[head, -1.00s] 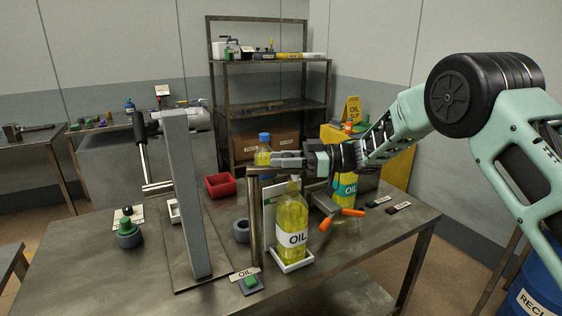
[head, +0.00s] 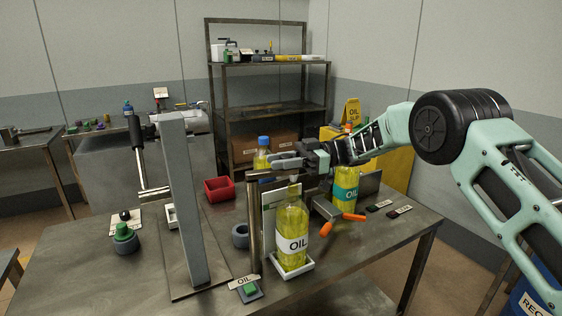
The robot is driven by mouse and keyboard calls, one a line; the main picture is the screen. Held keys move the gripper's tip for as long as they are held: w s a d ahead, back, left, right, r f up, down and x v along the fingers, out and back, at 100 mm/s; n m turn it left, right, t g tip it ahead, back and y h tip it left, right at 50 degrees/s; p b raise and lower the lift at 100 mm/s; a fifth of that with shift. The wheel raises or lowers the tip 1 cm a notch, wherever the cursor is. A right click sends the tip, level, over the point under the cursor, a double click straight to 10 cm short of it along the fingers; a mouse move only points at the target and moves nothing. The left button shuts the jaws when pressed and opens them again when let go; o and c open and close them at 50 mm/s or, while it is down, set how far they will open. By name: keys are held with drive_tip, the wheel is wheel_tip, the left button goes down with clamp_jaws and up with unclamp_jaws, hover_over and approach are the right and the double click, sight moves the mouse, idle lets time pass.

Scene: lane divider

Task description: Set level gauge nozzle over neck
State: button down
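The oil bottle (head: 292,236), clear with yellow liquid and an OIL label, stands upright in a white tray (head: 293,270). Its narrow neck (head: 294,189) points up. A metal post (head: 254,225) stands just left of the bottle, with a short horizontal tube (head: 261,176) at its top that looks like the nozzle arm. My gripper (head: 284,161) points left at the height of the tube, just above and behind the neck. Its fingers overlap the tube's right side, so I cannot tell whether they touch it or how far they are apart. The nozzle's tip is not clearly visible.
A tall grey upright (head: 185,200) with a lever handle stands left of the post. An orange-handled tool (head: 348,217) and a second oil bottle (head: 346,184) are to the right. A green button (head: 250,289) sits in front.

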drive_tip(key=c, duration=1.1)
unclamp_jaws()
drive_tip(key=shift+w+a, duration=0.1)
drive_tip(key=shift+c, duration=0.2)
drive_tip(key=b+v, duration=0.4)
drive_tip(key=v, duration=1.3)
drive_tip(key=shift+d+b, duration=0.25)
drive_tip(key=shift+b, duration=0.1)
